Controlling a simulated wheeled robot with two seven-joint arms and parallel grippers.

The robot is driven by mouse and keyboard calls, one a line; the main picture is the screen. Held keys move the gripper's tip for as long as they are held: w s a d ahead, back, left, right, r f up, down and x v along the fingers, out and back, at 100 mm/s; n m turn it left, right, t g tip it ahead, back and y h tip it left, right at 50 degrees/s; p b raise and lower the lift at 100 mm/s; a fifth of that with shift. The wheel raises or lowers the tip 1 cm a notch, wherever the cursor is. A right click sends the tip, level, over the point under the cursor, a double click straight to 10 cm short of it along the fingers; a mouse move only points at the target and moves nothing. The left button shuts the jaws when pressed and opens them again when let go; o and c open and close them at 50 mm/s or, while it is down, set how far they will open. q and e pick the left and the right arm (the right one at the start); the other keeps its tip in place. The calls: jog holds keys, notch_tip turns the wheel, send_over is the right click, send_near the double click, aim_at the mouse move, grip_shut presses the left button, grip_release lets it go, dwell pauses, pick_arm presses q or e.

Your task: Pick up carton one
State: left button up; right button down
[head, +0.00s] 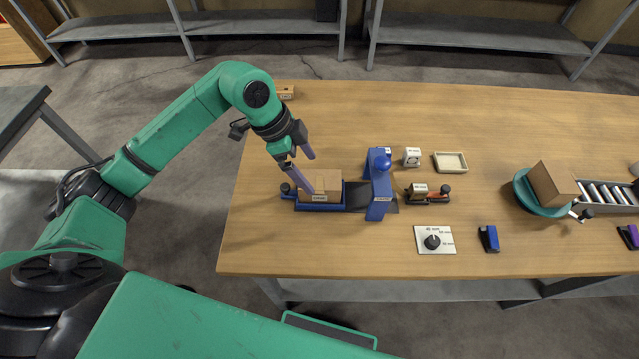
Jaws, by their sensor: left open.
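A small brown carton (327,184) with a label on its front, too small to read, sits in a blue tray (322,207) at the left part of the table. My left gripper (312,175) is open, with its two purple fingers pointing down at the carton's left part. One fingertip overlaps the carton in the picture; I cannot tell whether it touches. Another small labelled carton (286,91) lies at the table's back left edge, partly hidden behind my left arm. A larger brown carton (552,185) stands on a teal turntable (523,189) at the right. I cannot read which is carton one. My right gripper is not in view.
A blue upright device (379,185) stands just right of the tray. The table's back middle is clear.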

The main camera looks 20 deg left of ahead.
aim_at(320, 181)
pick_arm(q)
jog(key=f, duration=0.1)
jog(key=w+d+f, duration=0.1)
jog(key=shift+w+f+p, duration=0.2)
jog(key=shift+f+p, duration=0.1)
jog(key=shift+p, duration=0.05)
jog(key=p+x, duration=0.1)
jog(key=x, duration=0.3)
jog(key=shift+a+f+p, duration=0.1)
jog(key=shift+f+p, duration=0.1)
jog(key=shift+p, duration=0.15)
jog(key=shift+f, duration=0.15)
jog(key=shift+s, duration=0.1)
jog(key=shift+c, duration=0.9)
jog(key=c, duration=0.9)
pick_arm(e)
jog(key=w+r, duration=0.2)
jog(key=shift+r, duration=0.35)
